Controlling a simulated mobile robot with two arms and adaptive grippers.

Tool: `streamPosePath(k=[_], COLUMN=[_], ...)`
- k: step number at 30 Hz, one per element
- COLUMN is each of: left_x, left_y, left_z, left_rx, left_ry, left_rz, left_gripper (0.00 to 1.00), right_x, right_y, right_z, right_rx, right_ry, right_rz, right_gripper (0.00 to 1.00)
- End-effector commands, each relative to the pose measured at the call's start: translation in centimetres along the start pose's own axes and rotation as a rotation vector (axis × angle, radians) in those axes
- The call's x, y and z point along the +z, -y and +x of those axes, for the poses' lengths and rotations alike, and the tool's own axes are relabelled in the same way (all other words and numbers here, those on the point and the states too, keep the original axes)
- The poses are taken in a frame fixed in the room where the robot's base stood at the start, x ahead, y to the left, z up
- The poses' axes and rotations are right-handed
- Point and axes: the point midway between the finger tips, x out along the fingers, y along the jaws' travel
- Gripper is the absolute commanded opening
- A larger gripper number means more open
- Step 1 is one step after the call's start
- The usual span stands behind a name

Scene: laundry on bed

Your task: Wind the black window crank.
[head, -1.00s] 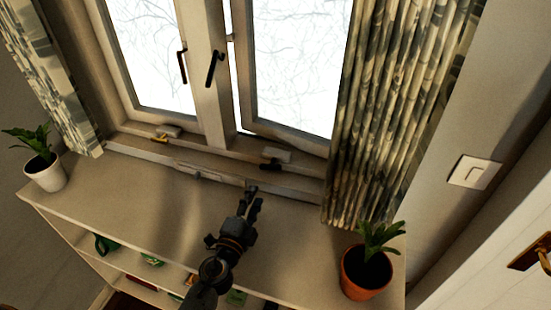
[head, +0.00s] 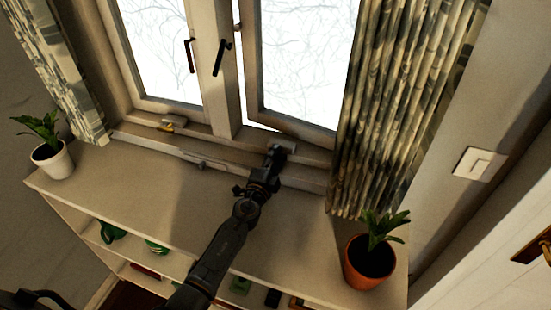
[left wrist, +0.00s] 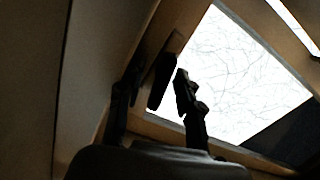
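The black window crank (left wrist: 161,80) shows in the left wrist view as a dark elongated piece between the two fingers of my left gripper (left wrist: 157,92). A gap shows between it and the right-hand finger; whether the left-hand finger touches it I cannot tell. In the head view my left gripper (head: 275,152) reaches over the sill at the foot of the right window pane, and it hides the crank there. My right gripper is in neither view.
A brass-coloured crank (head: 168,126) sits on the sill to the left. Two black window handles (head: 190,55) (head: 221,58) are above. A white-potted plant (head: 52,160) and a terracotta-potted plant (head: 370,262) stand on the shelf top (head: 140,175). A curtain (head: 385,110) hangs close on the right.

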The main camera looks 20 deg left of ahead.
Motion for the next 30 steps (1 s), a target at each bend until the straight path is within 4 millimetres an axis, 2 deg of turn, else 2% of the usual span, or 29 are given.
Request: streamPosePath(k=[7, 8, 12, 13, 23, 30], left_x=[0.02, 0.02, 0.02, 0.03, 0.04, 0.04], left_y=[0.0, 0.0, 0.0, 0.0, 0.0, -0.01], left_z=[0.06, 0.05, 0.05, 0.04, 0.04, 0.03], left_rx=[0.0, 0.0, 0.0, 0.0, 0.0, 0.001], left_ry=[0.0, 0.0, 0.0, 0.0, 0.0, 0.0], left_rz=[0.001, 0.001, 0.001, 0.001, 0.019, 0.121], left_gripper=[0.36, 0.32, 0.03, 0.0, 0.0, 0.0], right_x=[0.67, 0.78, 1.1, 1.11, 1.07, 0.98], right_y=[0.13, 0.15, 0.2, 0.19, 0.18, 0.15], right_z=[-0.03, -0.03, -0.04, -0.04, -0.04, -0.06], right_rx=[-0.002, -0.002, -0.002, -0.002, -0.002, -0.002], right_ry=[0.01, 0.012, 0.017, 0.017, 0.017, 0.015], right_rz=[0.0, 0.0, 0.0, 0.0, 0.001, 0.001], right_gripper=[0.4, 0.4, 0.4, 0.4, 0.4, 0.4])
